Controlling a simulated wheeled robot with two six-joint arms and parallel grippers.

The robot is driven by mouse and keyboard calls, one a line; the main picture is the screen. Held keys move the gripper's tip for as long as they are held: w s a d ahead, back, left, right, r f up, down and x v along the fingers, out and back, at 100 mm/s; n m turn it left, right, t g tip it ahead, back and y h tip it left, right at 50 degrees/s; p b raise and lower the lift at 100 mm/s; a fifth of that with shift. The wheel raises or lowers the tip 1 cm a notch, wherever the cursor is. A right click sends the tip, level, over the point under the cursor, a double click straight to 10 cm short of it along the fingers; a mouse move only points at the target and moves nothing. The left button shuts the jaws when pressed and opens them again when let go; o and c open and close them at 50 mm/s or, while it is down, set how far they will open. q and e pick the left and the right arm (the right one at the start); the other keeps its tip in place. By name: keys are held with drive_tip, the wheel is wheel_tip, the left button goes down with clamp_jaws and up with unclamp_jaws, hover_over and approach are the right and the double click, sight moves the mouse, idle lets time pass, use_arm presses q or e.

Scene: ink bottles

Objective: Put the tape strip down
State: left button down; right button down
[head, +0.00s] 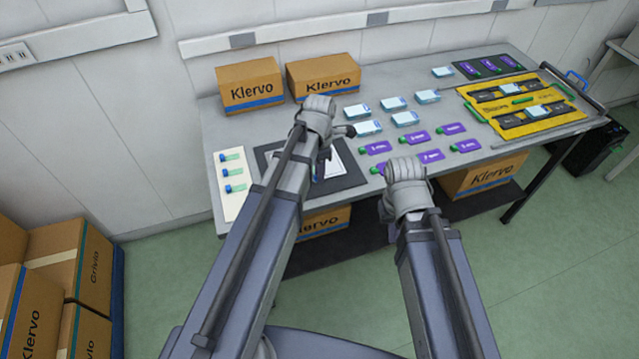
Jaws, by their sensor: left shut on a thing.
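My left gripper (343,131) is over the back-left part of the grey table (300,115), above a dark mat. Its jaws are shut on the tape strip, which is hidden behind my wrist. My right gripper (405,172) is over the table's front edge, near the purple pieces; its fingers are hidden behind my wrist, so its opening does not show. A dark mat (350,178) with a white sheet (334,165) lies under my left arm, partly covered by it. A cream card (233,205) with several green-and-blue pieces lies at the table's left end.
Several purple pieces with green ends (412,138) and blue-white boxes (393,104) lie mid-table. A yellow mat (545,128) with dark trays is at the right, a dark purple-marked mat (489,67) behind it. Two Klervo cartons (250,85) (323,74) stand at the back left.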

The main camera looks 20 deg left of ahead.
use_arm(q)
drive_tip(key=shift+f+b, duration=1.8)
drive_tip(key=shift+f, duration=0.2)
drive_tip(key=c, duration=0.8)
unclamp_jaws()
drive_tip(key=shift+c, duration=0.2)
drive_tip(key=shift+r, duration=0.1)
